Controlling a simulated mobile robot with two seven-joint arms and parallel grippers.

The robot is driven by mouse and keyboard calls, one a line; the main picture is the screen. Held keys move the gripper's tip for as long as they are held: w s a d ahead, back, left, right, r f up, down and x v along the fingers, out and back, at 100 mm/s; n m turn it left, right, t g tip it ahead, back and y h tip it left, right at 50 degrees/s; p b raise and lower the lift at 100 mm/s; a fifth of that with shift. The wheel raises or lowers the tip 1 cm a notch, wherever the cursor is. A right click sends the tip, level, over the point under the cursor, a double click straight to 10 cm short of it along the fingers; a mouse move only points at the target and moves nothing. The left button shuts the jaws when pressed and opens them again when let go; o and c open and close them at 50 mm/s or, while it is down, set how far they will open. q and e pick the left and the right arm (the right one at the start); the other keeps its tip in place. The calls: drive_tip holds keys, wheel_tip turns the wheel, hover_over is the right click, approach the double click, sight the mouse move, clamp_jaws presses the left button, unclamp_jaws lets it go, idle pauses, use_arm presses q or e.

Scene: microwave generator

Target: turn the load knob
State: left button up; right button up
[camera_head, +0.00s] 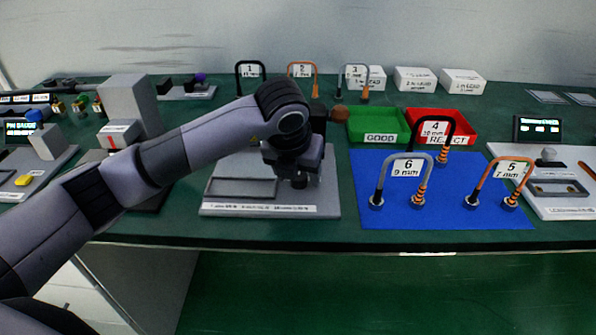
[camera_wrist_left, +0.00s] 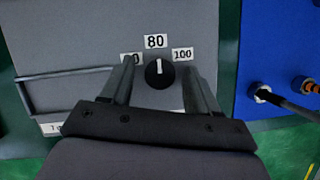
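The load knob (camera_wrist_left: 160,73) is a round black knob with a white pointer line on a grey panel. My left gripper (camera_head: 300,181) is over the right part of the grey unit (camera_head: 213,187) and hides the knob in the head view. In the left wrist view its two fingers stand apart on either side of the knob, with visible gaps. My right gripper is not in view.
A blue mat (camera_head: 375,214) with several numbered hooped pieces lies right of the unit. Green (camera_head: 378,122) and red (camera_head: 460,140) bins stand behind it. A grey block-shaped device (camera_head: 130,100) stands behind my left arm. The table's front edge is close to the unit.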

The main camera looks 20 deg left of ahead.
use_arm(q)
drive_tip(key=shift+r, duration=0.1)
drive_tip(key=v, duration=0.7)
drive_tip(key=shift+s, duration=0.15)
